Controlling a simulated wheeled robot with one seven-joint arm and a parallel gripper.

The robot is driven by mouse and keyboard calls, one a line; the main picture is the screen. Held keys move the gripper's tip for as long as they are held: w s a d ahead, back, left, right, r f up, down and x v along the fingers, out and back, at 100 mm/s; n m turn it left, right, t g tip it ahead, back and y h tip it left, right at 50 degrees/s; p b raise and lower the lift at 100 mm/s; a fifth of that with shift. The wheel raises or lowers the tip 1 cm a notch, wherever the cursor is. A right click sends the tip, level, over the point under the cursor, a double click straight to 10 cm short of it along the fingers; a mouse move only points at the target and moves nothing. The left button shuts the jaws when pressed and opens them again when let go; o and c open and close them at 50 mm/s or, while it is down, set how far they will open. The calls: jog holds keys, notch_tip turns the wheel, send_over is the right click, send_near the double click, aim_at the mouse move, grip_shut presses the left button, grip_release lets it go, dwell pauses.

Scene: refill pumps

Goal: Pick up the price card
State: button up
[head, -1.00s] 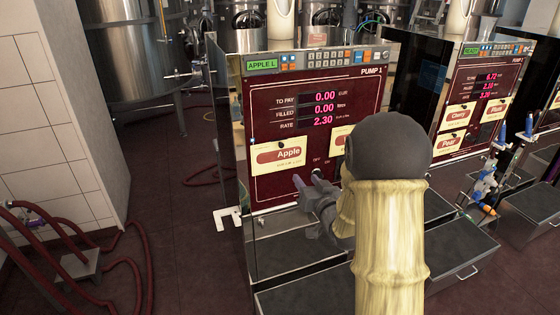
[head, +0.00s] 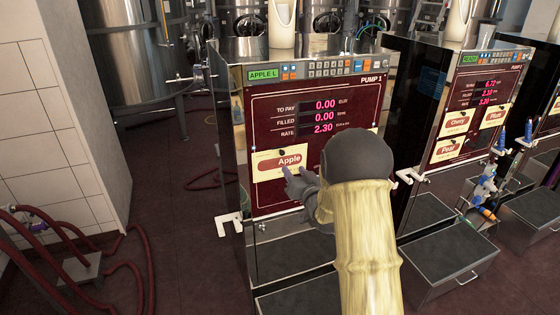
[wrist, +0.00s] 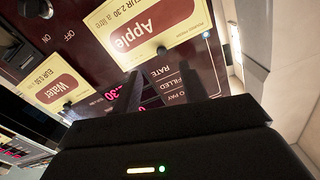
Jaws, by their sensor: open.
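A pale yellow price card marked Apple (head: 268,164) is fixed to the dark red front of Pump 1, below the red number display. It shows large in the wrist view (wrist: 172,37), just beyond my fingertips. A second card, marked Water (wrist: 45,77), is on the same panel; my arm hides most of it in the head view. My gripper (head: 291,175) is at the lower right of the Apple card and covers its corner. In the wrist view my gripper (wrist: 160,72) has its two fingers apart with nothing between them. I cannot tell whether a fingertip touches the card.
A dark knob (wrist: 38,8) and OFF lettering are on the panel near the cards. White hooks (head: 228,222) stick out beside the pump. Grey-topped steel boxes (head: 285,258) stand below. Pump 2 (head: 470,120) is at the right. Red hoses (head: 70,250) lie on the left floor.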

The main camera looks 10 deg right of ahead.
aim_at(283, 154)
jog(key=w, duration=0.4)
jog(key=shift+a+p, duration=0.4)
jog(key=w+p, duration=0.1)
jog(key=w, duration=0.1)
jog(key=w+p, duration=0.1)
jog(key=w, duration=0.1)
jog(key=shift+a+r, duration=0.2)
jog(key=shift+a, duration=0.2)
jog(key=shift+w+a, duration=0.15)
jog(key=shift+w, duration=0.4)
jog(key=c, duration=0.9)
